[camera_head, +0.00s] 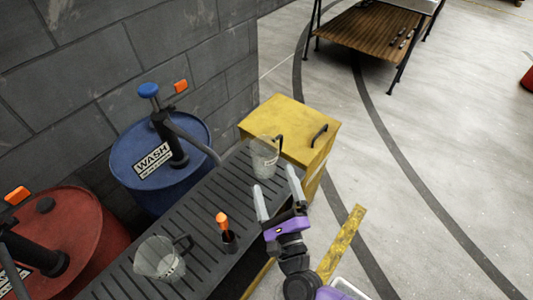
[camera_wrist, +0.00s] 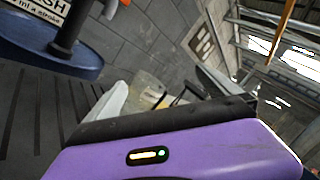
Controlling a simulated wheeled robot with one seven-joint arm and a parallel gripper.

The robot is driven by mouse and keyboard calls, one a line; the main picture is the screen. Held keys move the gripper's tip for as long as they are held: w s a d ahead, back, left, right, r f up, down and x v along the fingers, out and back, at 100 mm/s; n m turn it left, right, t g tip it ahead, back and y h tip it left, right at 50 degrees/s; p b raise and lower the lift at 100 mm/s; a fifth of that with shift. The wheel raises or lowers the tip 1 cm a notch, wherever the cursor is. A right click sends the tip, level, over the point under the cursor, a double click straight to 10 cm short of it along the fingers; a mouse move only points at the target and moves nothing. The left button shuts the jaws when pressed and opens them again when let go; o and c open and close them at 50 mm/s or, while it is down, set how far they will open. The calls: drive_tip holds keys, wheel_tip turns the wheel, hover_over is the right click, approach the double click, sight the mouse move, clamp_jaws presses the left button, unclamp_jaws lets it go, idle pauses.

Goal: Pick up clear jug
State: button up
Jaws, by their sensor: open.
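A clear jug (camera_head: 264,158) with a black handle stands at the far end of the dark slatted bench (camera_head: 203,222). A second clear jug (camera_head: 158,260) with a dark handle stands nearer, at the lower left of the bench. My gripper (camera_head: 276,188) is open and empty, its two pale fingers pointing towards the far jug from the near side. In the wrist view, the far jug (camera_wrist: 150,97) shows between the fingers, partly hidden by my gripper's purple and black body. I cannot tell the exact gap between the fingertips and the jug.
An orange-topped dark bottle (camera_head: 225,232) stands on the bench between the jugs. A blue wash drum (camera_head: 148,182) with a pump and a red drum (camera_head: 72,235) stand behind at left. A yellow cabinet (camera_head: 290,118) adjoins the far end. Open floor lies to the right.

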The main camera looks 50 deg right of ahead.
sight(260, 159)
drive_tip(key=w+d+f+m+g+h, duration=0.1)
drive_tip(key=w+m+g, duration=0.1)
drive_tip(key=m, duration=0.2)
drive_tip(key=w+d+f+m+g+h, duration=0.1)
drive_tip(key=w+m, duration=0.2)
drive_tip(key=m, duration=0.1)
drive_tip(key=w+d+f+m+g+h+p, duration=0.1)
drive_tip(key=w+d+m+g, duration=0.1)
drive_tip(key=m, duration=0.2)
drive_tip(key=shift+w+m+g, duration=0.3)
drive_tip(key=shift+w, duration=0.1)
drive_tip(key=shift+w+d+f+m+g, duration=0.35)
drive_tip(key=shift+w+m, duration=0.2)
drive_tip(key=shift+m, duration=0.25)
drive_tip(key=x, duration=0.2)
drive_tip(key=p+x, duration=0.1)
drive_tip(key=x, duration=0.2)
drive_tip(key=p+x, duration=0.1)
drive_tip(key=x, duration=0.1)
drive_tip(key=shift+s+d+r, duration=0.15)
drive_tip(key=shift+d+r, duration=0.15)
drive_tip(key=shift+d, duration=0.2)
drive_tip(key=c, duration=2.1)
